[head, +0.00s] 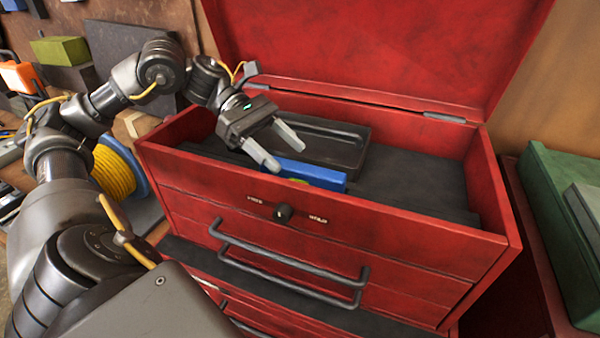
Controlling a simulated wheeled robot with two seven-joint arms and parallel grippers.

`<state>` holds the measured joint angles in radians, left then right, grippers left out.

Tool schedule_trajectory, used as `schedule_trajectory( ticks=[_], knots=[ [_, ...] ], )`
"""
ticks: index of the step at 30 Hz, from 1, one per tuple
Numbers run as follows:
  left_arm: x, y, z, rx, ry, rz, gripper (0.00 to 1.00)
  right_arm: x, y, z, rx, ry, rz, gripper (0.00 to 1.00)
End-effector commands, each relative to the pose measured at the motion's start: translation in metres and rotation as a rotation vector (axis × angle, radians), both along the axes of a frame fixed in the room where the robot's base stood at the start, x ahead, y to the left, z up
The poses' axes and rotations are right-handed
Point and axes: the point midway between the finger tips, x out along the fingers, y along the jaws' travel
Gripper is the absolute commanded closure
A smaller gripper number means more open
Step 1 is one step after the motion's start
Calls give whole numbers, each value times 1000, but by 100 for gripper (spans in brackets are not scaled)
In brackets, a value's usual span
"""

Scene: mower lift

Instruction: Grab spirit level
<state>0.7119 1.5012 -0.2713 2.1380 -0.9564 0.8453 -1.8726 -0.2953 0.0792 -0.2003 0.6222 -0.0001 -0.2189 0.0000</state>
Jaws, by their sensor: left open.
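A blue bar (312,174) with a small yellow patch, which looks like the spirit level, lies in the top compartment of the red toolbox (330,222). It is close behind the front wall, which hides part of it. My left gripper (279,151) reaches in from the left, over the open top compartment. Its two grey fingers are spread apart with nothing between them. The fingertips are just behind and to the left of the blue bar; I cannot tell whether they touch it. My right gripper is not in view.
The toolbox lid (370,50) stands open at the back. A dark tray (325,138) sits in the compartment behind the blue bar. The right part of the compartment is bare. A yellow cable reel (114,172) stands left of the toolbox, and a green case (560,215) stands right.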

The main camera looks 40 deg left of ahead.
Motion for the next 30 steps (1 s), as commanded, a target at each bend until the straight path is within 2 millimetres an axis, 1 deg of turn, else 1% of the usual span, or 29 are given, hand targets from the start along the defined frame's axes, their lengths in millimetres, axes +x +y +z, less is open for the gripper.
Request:
schedule_trajectory(
  ticks=[1, 6, 9, 15, 16, 28, 30],
  knots=[
    [1, -8, 2, -2, 2, -4, 42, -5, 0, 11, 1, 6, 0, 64],
    [5, -26, -11, -1, 2, -2, 42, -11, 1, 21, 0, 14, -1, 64],
    [5, -30, -15, -1, 2, 0, 42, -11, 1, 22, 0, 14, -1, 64],
    [6, -31, -17, -1, 2, 1, 42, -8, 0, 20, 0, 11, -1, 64],
    [6, -31, -17, -1, 2, 1, 43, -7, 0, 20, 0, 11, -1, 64],
    [6, -31, -17, 0, 2, 1, 95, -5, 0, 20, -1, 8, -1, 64],
    [6, -31, -16, -1, 1, 0, 96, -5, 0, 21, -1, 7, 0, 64]
  ],
)
